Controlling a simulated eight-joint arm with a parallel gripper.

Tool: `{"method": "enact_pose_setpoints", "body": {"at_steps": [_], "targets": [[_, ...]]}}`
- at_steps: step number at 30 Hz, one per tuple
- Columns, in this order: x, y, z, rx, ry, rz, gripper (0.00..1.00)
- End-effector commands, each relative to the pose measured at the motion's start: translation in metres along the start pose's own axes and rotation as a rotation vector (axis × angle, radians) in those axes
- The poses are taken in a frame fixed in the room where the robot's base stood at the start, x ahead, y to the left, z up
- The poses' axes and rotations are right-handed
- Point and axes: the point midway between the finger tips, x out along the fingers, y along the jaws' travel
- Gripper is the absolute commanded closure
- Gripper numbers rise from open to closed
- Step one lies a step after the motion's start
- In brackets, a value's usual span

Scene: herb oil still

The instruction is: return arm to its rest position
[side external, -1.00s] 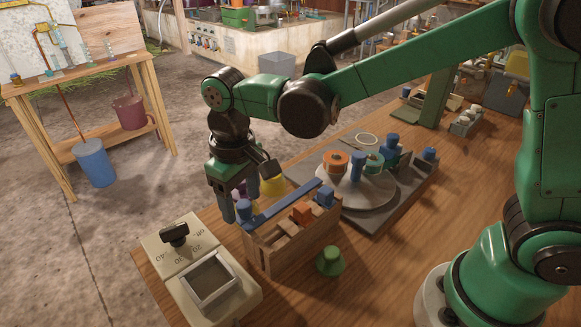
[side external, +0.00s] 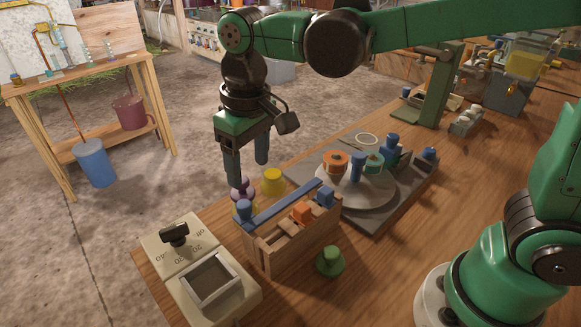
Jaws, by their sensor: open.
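My gripper (side external: 247,175) hangs in the side external view with its two blue-grey fingers apart and pointing down. It is empty. It is above and behind the wooden crate (side external: 305,243), near the purple knobbed piece (side external: 241,189) and the yellow piece (side external: 273,181). The fingertips overlap the area just above the purple piece in the picture; the exact gap cannot be told. My green arm reaches in from the upper right.
The crate holds blue and orange pieces and has a blue bar (side external: 285,206) across it. A green piece (side external: 330,261) stands in front. A dial box (side external: 195,270) is at left. A round turntable (side external: 357,192) with several pieces stands at right. Bare wood (side external: 400,265) lies in front of it.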

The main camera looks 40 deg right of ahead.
Motion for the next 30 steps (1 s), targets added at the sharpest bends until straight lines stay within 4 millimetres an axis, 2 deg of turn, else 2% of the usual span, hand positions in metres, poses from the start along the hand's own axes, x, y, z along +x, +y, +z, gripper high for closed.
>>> {"method": "enact_pose_setpoints", "body": {"at_steps": [6, 12, 19, 30], "targets": [[-0.011, 0.051, 0.037, 0.104, 0.23, 0.006, 0.38], [-0.004, 0.084, 0.069, 0.182, 0.433, 0.048, 0.38], [0.004, 0.099, 0.085, 0.219, 0.542, 0.085, 0.38], [0.004, 0.1, 0.086, 0.22, 0.55, 0.087, 0.38]]}}
